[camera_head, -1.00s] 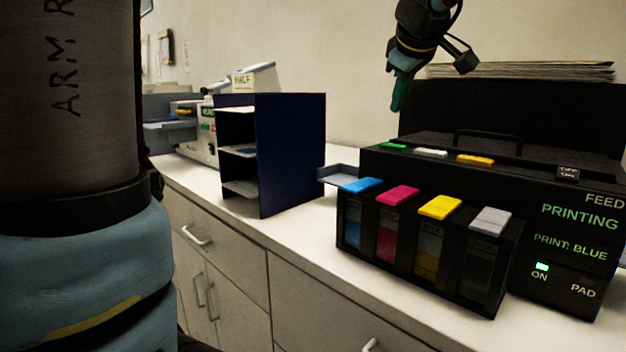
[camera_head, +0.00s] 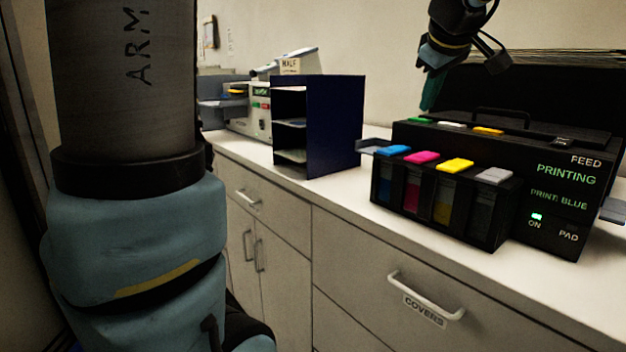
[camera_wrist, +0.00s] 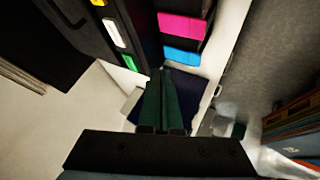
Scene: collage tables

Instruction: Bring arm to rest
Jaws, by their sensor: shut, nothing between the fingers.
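My gripper (camera_head: 430,95) hangs from the top of the head view, pointing down above the back left part of the black printer (camera_head: 560,180). Its green fingers are together and hold nothing. In the wrist view the closed fingers (camera_wrist: 161,100) point toward the counter. The printer's coloured tabs show at the top of that view. My large arm link fills the left side of the head view.
A white counter (camera_head: 350,187) carries the printer, its ink tanks (camera_head: 440,205), a dark blue shelf unit (camera_head: 335,128) and another machine (camera_head: 258,108). Below are cupboards and a drawer (camera_head: 430,300) labelled COVERS. Stacked sheets (camera_wrist: 22,75) lie at left in the wrist view.

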